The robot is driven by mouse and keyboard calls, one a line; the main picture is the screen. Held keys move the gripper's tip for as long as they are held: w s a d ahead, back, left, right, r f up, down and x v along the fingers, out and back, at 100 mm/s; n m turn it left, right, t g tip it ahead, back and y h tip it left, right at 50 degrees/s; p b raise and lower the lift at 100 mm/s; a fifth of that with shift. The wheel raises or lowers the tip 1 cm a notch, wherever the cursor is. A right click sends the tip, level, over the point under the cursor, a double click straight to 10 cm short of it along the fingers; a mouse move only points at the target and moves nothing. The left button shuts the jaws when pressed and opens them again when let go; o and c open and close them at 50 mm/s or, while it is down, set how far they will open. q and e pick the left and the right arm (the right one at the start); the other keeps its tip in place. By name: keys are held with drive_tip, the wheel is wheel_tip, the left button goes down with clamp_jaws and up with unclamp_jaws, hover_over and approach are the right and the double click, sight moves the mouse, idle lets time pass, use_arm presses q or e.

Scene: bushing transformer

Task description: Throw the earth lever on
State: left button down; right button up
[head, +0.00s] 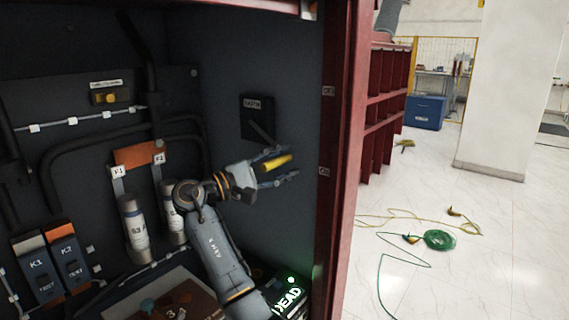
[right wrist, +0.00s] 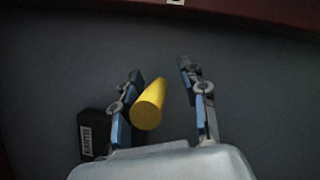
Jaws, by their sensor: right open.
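The earth lever has a black base box (head: 256,117) with a small white label on the cabinet's right inner wall. A dark arm runs down from it to a yellow handle (head: 277,163). In the right wrist view the box (right wrist: 92,138) reads EARTH, and the yellow handle (right wrist: 149,104) points toward the camera. My right gripper (head: 284,163) is open, with its fingers on either side of the handle. In the right wrist view the gripper (right wrist: 161,72) has the handle nearer its left finger, with a clear gap to the right finger. My left gripper is out of view.
The red cabinet frame (head: 344,160) stands just right of the gripper. Inside are fuse cylinders (head: 134,228), switches K1 (head: 37,268) and K2 (head: 69,260), and a green-lit DEAD indicator (head: 289,296). Cables (head: 439,240) lie on the open floor outside.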

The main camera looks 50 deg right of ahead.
drive_tip(key=v, duration=1.1)
drive_tip(key=shift+w+a+f, duration=0.15)
drive_tip(key=shift+w+a, duration=0.15)
drive_tip(key=shift+s, duration=0.1)
